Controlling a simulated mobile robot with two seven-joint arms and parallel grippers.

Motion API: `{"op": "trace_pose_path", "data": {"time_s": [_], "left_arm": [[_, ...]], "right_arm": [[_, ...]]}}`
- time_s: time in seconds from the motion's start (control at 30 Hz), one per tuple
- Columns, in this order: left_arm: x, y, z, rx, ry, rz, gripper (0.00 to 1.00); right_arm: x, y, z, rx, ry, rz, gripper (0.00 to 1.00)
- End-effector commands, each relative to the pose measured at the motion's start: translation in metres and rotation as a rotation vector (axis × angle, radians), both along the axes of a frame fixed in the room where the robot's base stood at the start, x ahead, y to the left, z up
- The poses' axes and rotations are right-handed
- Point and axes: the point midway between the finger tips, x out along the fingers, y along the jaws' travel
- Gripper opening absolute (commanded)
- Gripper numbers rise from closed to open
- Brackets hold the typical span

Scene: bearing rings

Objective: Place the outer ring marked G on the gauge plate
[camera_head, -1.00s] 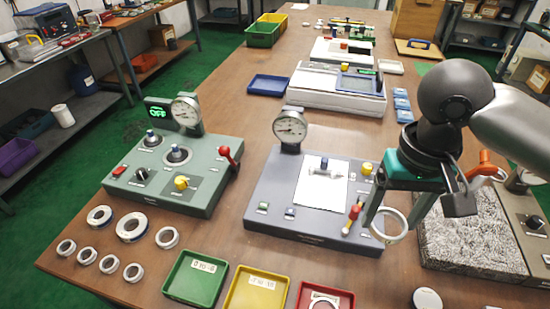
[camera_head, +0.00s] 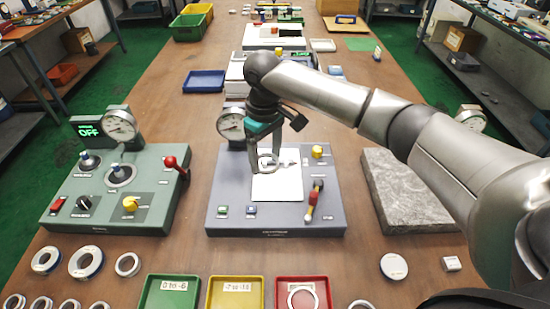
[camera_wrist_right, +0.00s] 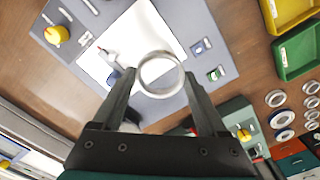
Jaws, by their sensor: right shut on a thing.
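A pale metal ring (camera_wrist_right: 158,94) is held between the fingertips of my right gripper (camera_head: 269,165). The right wrist view shows the ring held by its sides between both fingers (camera_wrist_right: 159,80), with its hole facing the camera. No G mark is readable on it. The white gauge plate (camera_head: 278,188) lies on the blue-grey gauge unit (camera_head: 230,190). It also shows in the right wrist view (camera_wrist_right: 135,38). The ring appears over the plate's far-left part; the gap beneath is hard to judge. A small metal fitting (camera_wrist_right: 111,58) is on the plate. My left gripper is out of view.
A dial gauge (camera_head: 231,124) stands behind the plate, close to my gripper. Green (camera_head: 172,305), yellow (camera_head: 235,305) and red (camera_head: 302,280) trays sit in front. Several rings (camera_head: 86,262) lie front left.

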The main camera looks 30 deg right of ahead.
Motion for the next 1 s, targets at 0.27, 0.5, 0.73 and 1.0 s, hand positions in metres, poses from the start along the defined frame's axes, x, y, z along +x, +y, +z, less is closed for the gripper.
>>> {"op": "trace_pose_path", "data": {"time_s": [0.27, 0.5, 0.73, 1.0], "left_arm": [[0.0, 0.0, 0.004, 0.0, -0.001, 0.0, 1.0], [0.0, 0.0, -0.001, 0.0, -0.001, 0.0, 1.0], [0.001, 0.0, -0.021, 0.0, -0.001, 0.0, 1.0], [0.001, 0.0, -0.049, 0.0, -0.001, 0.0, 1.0]], "right_arm": [[0.011, -0.026, -0.035, 0.001, 0.001, 0.115, 0.16], [0.013, -0.03, -0.045, 0.001, -0.002, 0.139, 0.16], [0.013, -0.03, -0.059, 0.0, -0.003, 0.139, 0.16], [0.012, -0.03, -0.079, 0.001, -0.004, 0.139, 0.16]]}}
